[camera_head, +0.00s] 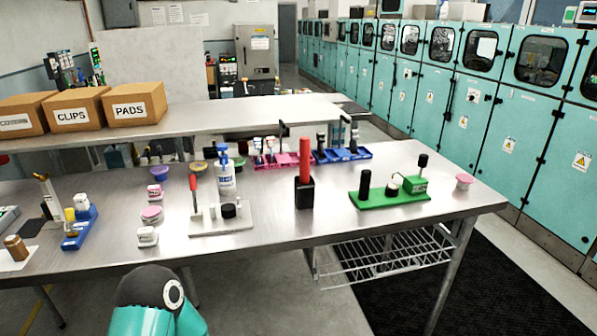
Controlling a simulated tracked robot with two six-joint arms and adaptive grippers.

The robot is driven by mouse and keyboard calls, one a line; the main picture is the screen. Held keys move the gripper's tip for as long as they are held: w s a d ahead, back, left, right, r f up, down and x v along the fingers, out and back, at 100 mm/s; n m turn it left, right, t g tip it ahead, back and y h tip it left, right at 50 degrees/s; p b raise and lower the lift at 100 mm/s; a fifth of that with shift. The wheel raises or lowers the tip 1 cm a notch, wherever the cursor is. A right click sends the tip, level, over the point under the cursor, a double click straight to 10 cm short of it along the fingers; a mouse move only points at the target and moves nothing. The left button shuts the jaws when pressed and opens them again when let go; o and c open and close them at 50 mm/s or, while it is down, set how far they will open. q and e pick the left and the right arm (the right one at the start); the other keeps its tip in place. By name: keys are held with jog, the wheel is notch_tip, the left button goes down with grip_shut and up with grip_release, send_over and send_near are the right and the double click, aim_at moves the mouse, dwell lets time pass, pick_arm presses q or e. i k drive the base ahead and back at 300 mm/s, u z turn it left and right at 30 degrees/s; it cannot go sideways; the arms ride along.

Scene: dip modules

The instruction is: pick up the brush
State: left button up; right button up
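I cannot tell for sure which object is the brush. A slim tan-topped upright object (46,192) stands at the left of the steel table (270,222). A thin red-handled object (194,194) stands upright at the white plate (206,228) in the middle. A thick red stick (304,160) stands upright in a black square holder (304,192) to its right. Any of these could be it; their tips are hidden or too small to read. Neither gripper is in view; only part of one of my arms shows at the bottom, below the table's front edge.
A green block (388,198) with black posts and a pink cup (464,182) stand at the right. A white pump bottle (225,177) stands behind the white plate. Blue and pink racks (342,155) sit at the back. Boxes (137,104) stand on the rear shelf. The right front table edge is clear.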

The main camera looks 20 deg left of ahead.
aim_at(304, 141)
jog(key=i, duration=0.85)
